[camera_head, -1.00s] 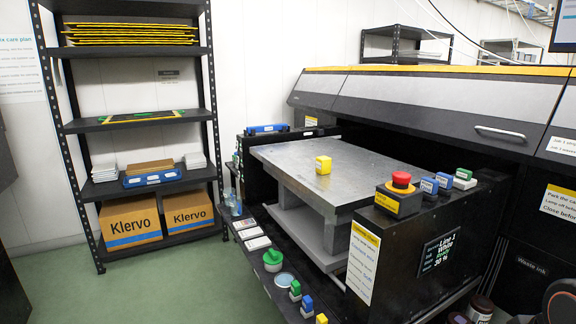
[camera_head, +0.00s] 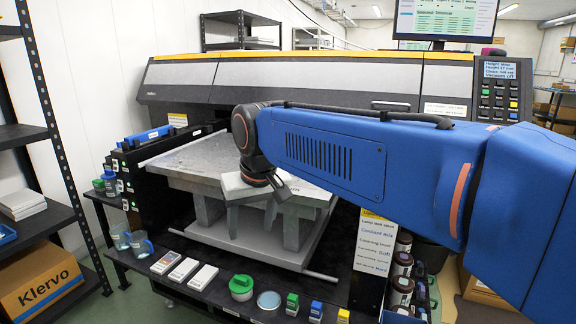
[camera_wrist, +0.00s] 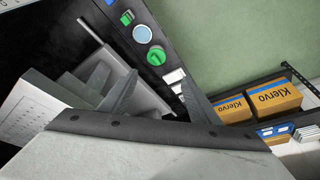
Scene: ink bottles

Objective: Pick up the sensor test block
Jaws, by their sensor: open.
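No block can be surely told as the sensor test block. Small blocks stand on the front ledge in the head view: a green one (camera_head: 292,303), a blue one (camera_head: 316,311) and a yellow one (camera_head: 343,316) at the picture's bottom edge. The yellow block seen earlier on the grey printer bed (camera_head: 185,158) does not show now; my arm covers much of the bed. My gripper (camera_head: 252,214) points down in front of the bed. In the wrist view my gripper (camera_wrist: 158,80) has its fingers wide apart, with nothing between them.
The front ledge also holds a green-lidded jar (camera_head: 241,286), a round disc (camera_head: 268,301), white cards (camera_head: 202,279) and clear cups (camera_head: 141,245). A shelf with a Klervo box (camera_head: 45,280) stands at left. Dark bottles (camera_head: 401,290) stand at right.

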